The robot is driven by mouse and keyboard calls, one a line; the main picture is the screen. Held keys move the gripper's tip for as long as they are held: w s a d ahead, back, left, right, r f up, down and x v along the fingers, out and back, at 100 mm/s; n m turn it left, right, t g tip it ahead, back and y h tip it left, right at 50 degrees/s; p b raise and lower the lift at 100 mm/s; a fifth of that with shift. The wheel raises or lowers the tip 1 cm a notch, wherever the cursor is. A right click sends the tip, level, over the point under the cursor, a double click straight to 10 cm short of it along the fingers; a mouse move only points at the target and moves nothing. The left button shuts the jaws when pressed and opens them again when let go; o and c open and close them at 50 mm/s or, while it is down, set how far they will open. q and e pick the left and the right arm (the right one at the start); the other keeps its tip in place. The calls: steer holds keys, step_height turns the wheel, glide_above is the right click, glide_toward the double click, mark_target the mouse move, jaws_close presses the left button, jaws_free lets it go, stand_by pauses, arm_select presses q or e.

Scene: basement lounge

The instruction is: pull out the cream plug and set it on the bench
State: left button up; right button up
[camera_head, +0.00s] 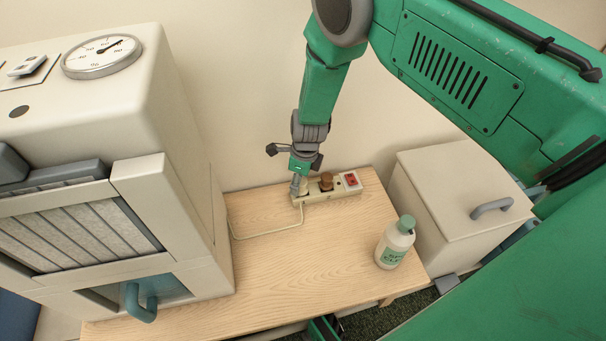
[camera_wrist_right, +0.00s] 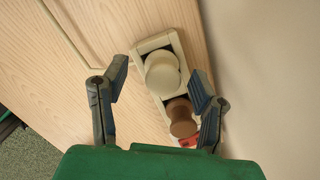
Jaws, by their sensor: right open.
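The cream plug (camera_wrist_right: 162,75) sits in the power strip (camera_head: 342,192), at the end away from the red switch. In the head view the plug (camera_head: 304,186) is partly hidden by my right gripper (camera_head: 300,182). A brown plug (camera_head: 326,181) sits beside it in the strip; it also shows in the right wrist view (camera_wrist_right: 181,119). In the right wrist view my right gripper (camera_wrist_right: 159,82) is open, with its fingers on either side of the cream plug and apart from it. The bench (camera_head: 270,275) has a wood-grain top. My left gripper is not in view.
A white bottle with a green cap (camera_head: 394,244) stands at the bench's right front. A cream machine with a dial (camera_head: 180,150) fills the left. A lidded box (camera_head: 455,185) stands right of the bench. A pale cord (camera_head: 270,233) lies left of the strip. The bench's middle is clear.

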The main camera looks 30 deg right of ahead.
steer(key=shift+f, duration=0.5)
steer(key=shift+d+f, duration=0.2)
steer(key=shift+d, duration=0.4)
steer(key=c, duration=0.6)
steer(key=shift+a, duration=0.15)
steer(key=c, duration=0.6)
steer(key=shift+a+r, duration=0.2)
steer(key=shift+a, duration=0.15)
jaws_close()
steer(key=shift+w+d+r, duration=0.1)
steer(key=shift+d+r, duration=0.15)
steer(key=shift+d, duration=0.05)
arm_select(q)
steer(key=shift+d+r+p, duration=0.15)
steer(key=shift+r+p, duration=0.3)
steer(key=shift+p, duration=0.1)
arm_select(e)
steer(key=shift+a+r, duration=0.2)
steer(key=shift+r, duration=0.15)
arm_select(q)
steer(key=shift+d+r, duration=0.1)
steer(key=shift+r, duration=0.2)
arm_select(e)
steer(key=shift+d+r, duration=0.15)
steer(key=shift+r, duration=0.15)
